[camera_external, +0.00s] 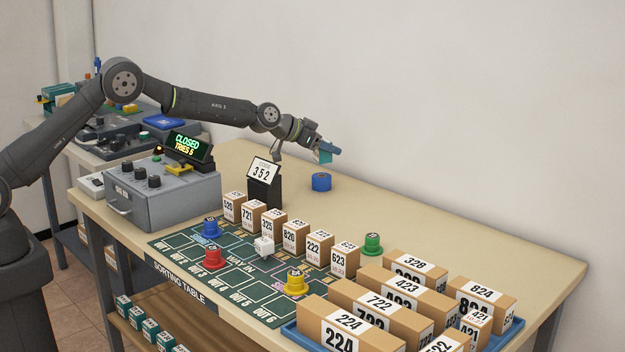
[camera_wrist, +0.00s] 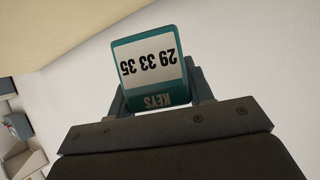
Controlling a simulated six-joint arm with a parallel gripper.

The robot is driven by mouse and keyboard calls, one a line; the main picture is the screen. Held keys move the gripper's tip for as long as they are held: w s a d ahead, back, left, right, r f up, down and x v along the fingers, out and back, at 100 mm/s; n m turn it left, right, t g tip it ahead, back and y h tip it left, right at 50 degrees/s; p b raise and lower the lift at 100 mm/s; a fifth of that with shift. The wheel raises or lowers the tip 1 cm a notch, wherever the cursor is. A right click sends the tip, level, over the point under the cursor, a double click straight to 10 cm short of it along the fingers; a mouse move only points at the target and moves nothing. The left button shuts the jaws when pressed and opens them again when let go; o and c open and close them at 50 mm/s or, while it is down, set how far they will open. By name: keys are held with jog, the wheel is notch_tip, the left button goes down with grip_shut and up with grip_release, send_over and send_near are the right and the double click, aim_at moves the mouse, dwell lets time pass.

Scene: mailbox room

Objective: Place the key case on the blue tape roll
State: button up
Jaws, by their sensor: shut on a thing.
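The key case (camera_wrist: 148,68) is teal with a white label reading "29 33 35" and "KEYS", upside down in the wrist view. My gripper (camera_wrist: 160,95) is shut on it, with a finger on either side. In the external view my gripper (camera_external: 324,150) holds the key case (camera_external: 326,156) in the air, above the table's far side. The blue tape roll (camera_external: 321,182) lies on the table below the key case, with a clear gap between them. The tape roll is not seen in the wrist view.
A code stand (camera_external: 263,172) reading "352" stands left of the tape roll. A grey control box (camera_external: 165,195) is further left. Small numbered boxes (camera_external: 295,236) line the green sorting mat (camera_external: 190,255); larger cartons (camera_external: 395,310) fill the front right. The table right of the roll is clear.

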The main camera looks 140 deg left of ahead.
aim_at(327, 160)
jog(key=shift+s+a+f, duration=0.2)
jog(key=shift+a, duration=0.05)
jog(key=shift+f, duration=1.95)
jog(key=shift+f, duration=0.2)
jog(key=o, duration=1.1)
jog(key=shift+r, duration=0.1)
